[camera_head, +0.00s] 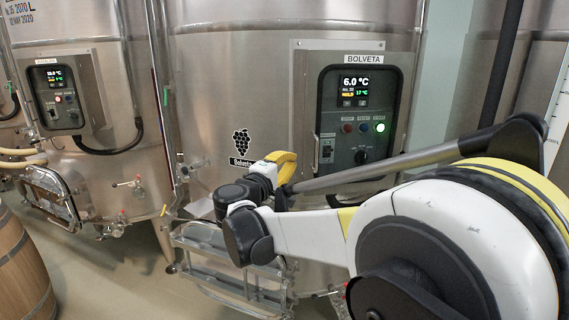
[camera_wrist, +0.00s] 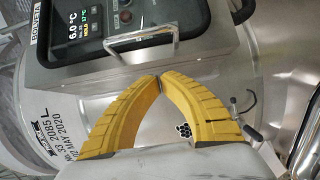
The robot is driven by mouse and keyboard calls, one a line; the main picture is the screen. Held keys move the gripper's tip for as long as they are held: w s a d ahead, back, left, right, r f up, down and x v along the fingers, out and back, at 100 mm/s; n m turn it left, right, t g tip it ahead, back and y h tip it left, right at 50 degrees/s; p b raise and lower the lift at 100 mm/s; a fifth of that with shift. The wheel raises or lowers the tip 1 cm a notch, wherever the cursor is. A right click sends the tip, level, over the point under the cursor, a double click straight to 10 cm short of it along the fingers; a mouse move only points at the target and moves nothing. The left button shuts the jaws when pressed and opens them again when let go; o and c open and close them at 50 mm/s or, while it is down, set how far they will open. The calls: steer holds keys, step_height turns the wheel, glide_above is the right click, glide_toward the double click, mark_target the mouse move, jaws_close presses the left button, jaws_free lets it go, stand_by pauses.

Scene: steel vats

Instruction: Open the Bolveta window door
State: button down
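The Bolveta window door (camera_head: 327,88) is a dark-framed control panel window on the steel vat, under a BOLVETA label (camera_head: 364,59). It appears closed, with a lit display reading 6.0 °C. In the wrist view the dark frame (camera_wrist: 190,20) fills the top, rotated, and a silver U-shaped handle (camera_wrist: 128,57) stands out from it. My gripper (camera_wrist: 160,78) has yellow curved fingers whose tips meet with nothing seen between them. The tips are just below the handle in that view; whether they touch it is unclear. In the head view my gripper (camera_head: 281,160) is left of and below the panel.
The Bolveta vat (camera_head: 230,85) curves behind my gripper. A wooden barrel (camera_head: 22,265) stands at lower left. Some floor (camera_head: 110,275) is clear.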

mark_target(307, 161)
steer(key=d, duration=0.2)
steer(key=d+p, duration=0.1)
steer(key=d, duration=0.1)
steer(key=shift+w+r, duration=0.15)
steer(key=shift+w, duration=0.25)
steer(key=shift+s+d, duration=0.25)
steer(key=shift+s, duration=0.05)
steer(key=shift+w, duration=0.2)
steer(key=shift+s, duration=0.2)
